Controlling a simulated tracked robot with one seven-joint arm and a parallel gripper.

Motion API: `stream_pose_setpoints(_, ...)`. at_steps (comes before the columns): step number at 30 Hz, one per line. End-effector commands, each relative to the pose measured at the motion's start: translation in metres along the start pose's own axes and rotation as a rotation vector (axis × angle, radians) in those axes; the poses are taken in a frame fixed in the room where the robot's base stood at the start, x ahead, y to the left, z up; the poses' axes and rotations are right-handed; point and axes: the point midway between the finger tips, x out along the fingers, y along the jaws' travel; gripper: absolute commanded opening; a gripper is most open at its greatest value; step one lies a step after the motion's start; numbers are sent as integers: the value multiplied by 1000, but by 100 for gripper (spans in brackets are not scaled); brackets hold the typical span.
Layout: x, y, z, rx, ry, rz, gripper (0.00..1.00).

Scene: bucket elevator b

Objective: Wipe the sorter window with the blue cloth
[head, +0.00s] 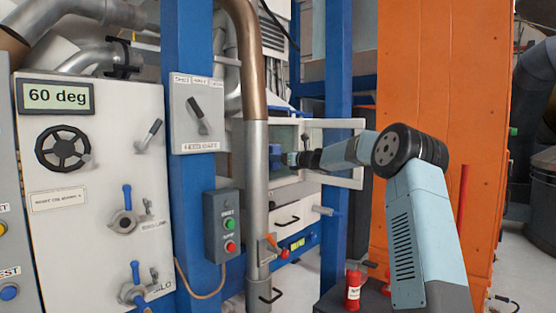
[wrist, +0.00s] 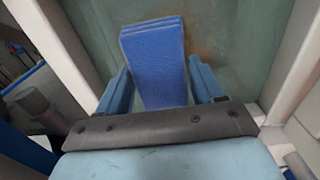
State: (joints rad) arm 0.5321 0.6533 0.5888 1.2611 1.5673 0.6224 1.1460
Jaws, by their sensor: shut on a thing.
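The blue cloth (wrist: 155,62) is a folded pad between the two fingers of my gripper (wrist: 158,88) in the wrist view. My gripper is shut on it. The cloth's far end lies over or against the greenish sorter window (wrist: 235,35); I cannot tell if it touches. Brownish smudges show on the pane near the cloth. In the head view my gripper (head: 291,159) reaches in front of the window (head: 285,137), behind the grey pipe. The cloth is small there and mostly hidden.
A pale frame (wrist: 290,60) borders the window. In the head view a vertical grey pipe (head: 257,190) and blue posts (head: 338,90) stand near my arm. An open white-framed door (head: 345,180) is beside my forearm. An orange panel (head: 425,70) stands at right, a red extinguisher (head: 353,290) below.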

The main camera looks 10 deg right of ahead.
Motion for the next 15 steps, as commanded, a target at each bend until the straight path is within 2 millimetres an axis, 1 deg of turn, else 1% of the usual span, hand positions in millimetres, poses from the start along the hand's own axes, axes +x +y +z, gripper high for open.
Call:
stream_pose_setpoints(9, 2, -23, 0, 1, -1, 0, 34)
stream_pose_setpoints(15, 3, -32, 0, 1, 0, -1, 34)
